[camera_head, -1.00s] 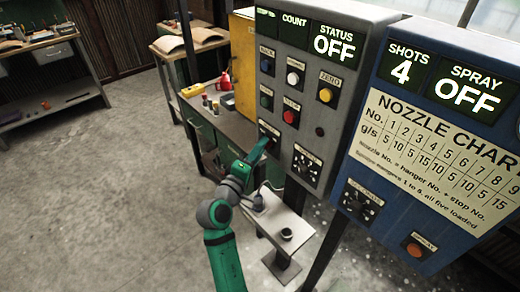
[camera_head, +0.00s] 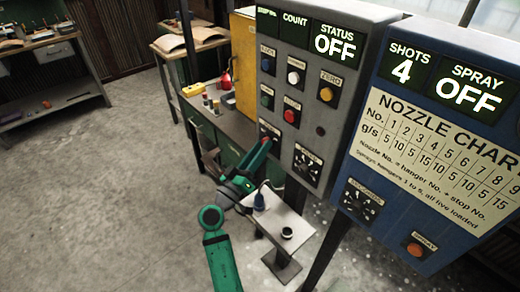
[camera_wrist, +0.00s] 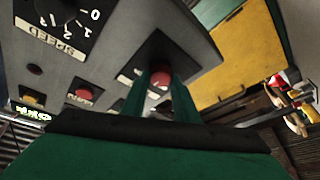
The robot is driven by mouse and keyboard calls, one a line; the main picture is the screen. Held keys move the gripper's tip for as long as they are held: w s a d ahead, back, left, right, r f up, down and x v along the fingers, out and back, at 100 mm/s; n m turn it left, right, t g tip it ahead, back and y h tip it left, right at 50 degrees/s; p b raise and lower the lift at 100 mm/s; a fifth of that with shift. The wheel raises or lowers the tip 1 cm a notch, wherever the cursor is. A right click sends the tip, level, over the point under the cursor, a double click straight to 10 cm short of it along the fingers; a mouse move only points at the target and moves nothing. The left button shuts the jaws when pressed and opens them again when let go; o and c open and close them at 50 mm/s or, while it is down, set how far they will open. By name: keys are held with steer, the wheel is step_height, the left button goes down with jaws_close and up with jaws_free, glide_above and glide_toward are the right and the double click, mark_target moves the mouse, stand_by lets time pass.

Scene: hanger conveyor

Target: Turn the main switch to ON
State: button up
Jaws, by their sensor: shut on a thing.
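The main switch, a red knob (camera_wrist: 158,76) on a dark plate, is at the lower left of the grey control panel (camera_head: 318,118). In the head view my gripper (camera_head: 264,146) reaches up to it and mostly hides it. In the wrist view my gripper (camera_wrist: 160,85) has its two green fingers on either side of the red knob, shut on it. The knob's exact angle and its ON and OFF marks cannot be read. The status display (camera_head: 334,44) on the panel reads OFF.
Other buttons and a speed dial (camera_head: 308,161) sit close to the switch. A blue spray panel (camera_head: 432,150) stands to the right, showing SPRAY OFF. A small pale table (camera_head: 285,222) is below, and a workbench (camera_head: 236,126) stands behind. Open floor lies to the left.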

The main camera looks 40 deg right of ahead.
steer(key=m+g, duration=0.1)
steer(key=m, duration=0.3)
steer(key=m+g+h, duration=0.1)
steer(key=m+g, duration=0.1)
steer(key=m, duration=0.2)
steer(key=m+g+h, duration=0.1)
steer(key=m+g, duration=0.1)
steer(key=m, duration=0.2)
steer(key=shift+w+a+f, duration=0.15)
steer(key=shift+w+f, duration=0.05)
steer(key=shift+w, duration=0.15)
steer(key=shift+m+g, duration=0.4)
steer(key=shift+m, duration=0.1)
steer(key=o, duration=1)
steer(key=shift+w, duration=0.1)
steer(key=shift+o, duration=0.2)
steer(key=v, duration=1)
steer(key=shift+a+f, duration=0.2)
steer(key=shift+a, duration=0.05)
